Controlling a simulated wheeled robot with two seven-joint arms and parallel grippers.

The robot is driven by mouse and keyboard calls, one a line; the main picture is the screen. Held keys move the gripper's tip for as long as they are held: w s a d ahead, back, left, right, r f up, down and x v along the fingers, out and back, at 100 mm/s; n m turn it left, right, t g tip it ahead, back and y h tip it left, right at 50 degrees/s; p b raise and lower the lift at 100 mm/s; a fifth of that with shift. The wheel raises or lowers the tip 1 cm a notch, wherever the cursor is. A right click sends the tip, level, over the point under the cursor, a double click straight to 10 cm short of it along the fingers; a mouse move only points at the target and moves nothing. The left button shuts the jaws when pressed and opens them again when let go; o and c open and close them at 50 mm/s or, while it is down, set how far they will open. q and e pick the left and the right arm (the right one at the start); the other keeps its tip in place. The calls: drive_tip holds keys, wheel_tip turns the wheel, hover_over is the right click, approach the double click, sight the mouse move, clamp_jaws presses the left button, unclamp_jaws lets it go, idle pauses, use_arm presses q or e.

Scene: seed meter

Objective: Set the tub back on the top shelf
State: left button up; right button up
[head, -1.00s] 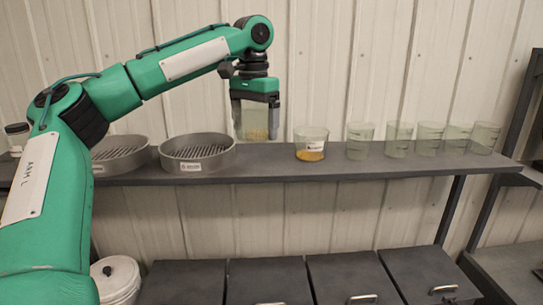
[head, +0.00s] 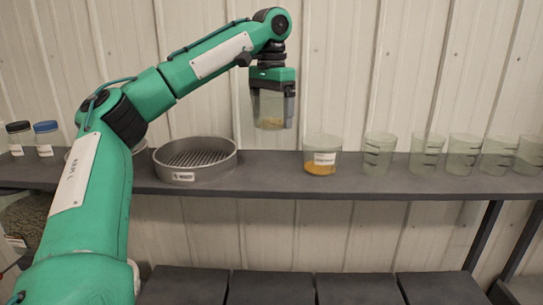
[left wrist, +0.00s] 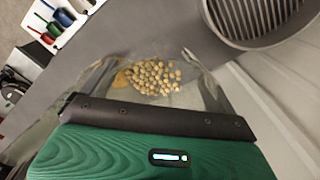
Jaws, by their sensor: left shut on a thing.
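The tub (head: 271,112) is a clear container with pale seeds in its bottom. My left gripper (head: 272,97) points down and is shut on it, a finger at each side. The tub is upright in the air over the dark grey top shelf (head: 262,178), between a metal sieve and a labelled beaker, with its base apart from the shelf. In the left wrist view round beige seeds (left wrist: 152,77) show inside the tub, in front of the green gripper body. My right gripper is not in view.
The round sieve (head: 195,160) stands left of a bare stretch of shelf. A labelled beaker with orange contents (head: 321,157) stands to its right, then several empty clear beakers (head: 379,153). Lidded jars (head: 46,138) are at far left. The ribbed wall (head: 330,75) is behind.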

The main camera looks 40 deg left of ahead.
sight(271, 169)
use_arm(q)
wheel_tip(271, 169, down, 4)
drive_tip(key=shift+w+d+r, duration=0.1)
wheel_tip(271, 169, down, 4)
drive_tip(key=shift+r, duration=0.25)
drive_tip(key=shift+s+f, duration=0.25)
drive_tip(key=shift+f, duration=0.35)
drive_tip(key=shift+w+f, duration=0.15)
drive_tip(key=shift+f, duration=1.25)
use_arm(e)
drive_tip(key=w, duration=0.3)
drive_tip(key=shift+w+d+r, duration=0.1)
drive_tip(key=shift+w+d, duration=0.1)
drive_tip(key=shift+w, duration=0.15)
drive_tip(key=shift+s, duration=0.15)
use_arm(q)
drive_tip(key=shift+f, duration=0.1)
drive_tip(key=o, duration=0.7)
drive_tip(key=shift+c, duration=0.2)
